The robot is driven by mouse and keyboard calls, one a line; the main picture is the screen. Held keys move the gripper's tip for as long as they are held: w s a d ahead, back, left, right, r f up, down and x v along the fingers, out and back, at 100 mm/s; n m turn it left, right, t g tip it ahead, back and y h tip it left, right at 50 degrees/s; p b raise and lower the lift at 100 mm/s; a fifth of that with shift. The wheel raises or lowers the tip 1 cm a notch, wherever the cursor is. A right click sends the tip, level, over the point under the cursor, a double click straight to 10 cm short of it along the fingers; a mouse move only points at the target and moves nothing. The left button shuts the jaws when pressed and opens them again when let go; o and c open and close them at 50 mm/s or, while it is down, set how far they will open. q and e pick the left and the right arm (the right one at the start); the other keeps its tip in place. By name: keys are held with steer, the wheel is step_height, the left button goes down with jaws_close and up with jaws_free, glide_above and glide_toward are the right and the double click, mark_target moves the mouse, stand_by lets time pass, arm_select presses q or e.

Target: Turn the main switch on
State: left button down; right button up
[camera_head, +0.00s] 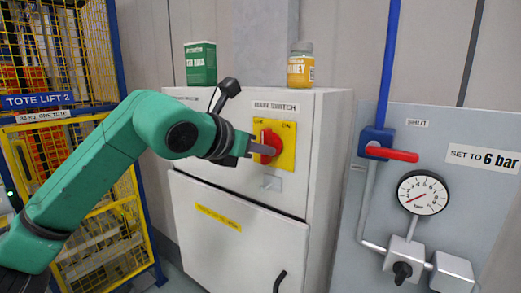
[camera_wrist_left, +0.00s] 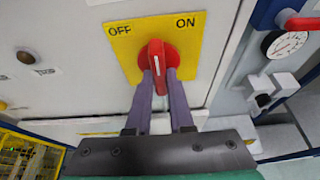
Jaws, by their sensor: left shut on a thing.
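The main switch is a red rotary knob (camera_head: 271,142) on a yellow plate (camera_head: 287,152), on the front of a white cabinet under a "MAIN SWITCH" label. The left wrist view shows the knob (camera_wrist_left: 157,58) close up, with OFF at the plate's upper left and ON at its upper right. The knob's grip stands nearly upright in that view, with a white mark on it. My left gripper (camera_head: 264,149) reaches in from the left and is shut on the knob, one finger (camera_wrist_left: 160,78) on each side. My right gripper is in neither view.
A green box (camera_head: 201,64) and a yellow jar (camera_head: 300,66) stand on the white cabinet (camera_head: 330,110). To the right, a grey panel carries a red valve handle (camera_head: 391,154) and a pressure gauge (camera_head: 422,193). A yellow-and-blue tote lift cage (camera_head: 112,215) stands at the left.

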arm_select(q)
steer(key=c, duration=0.8)
jaws_free()
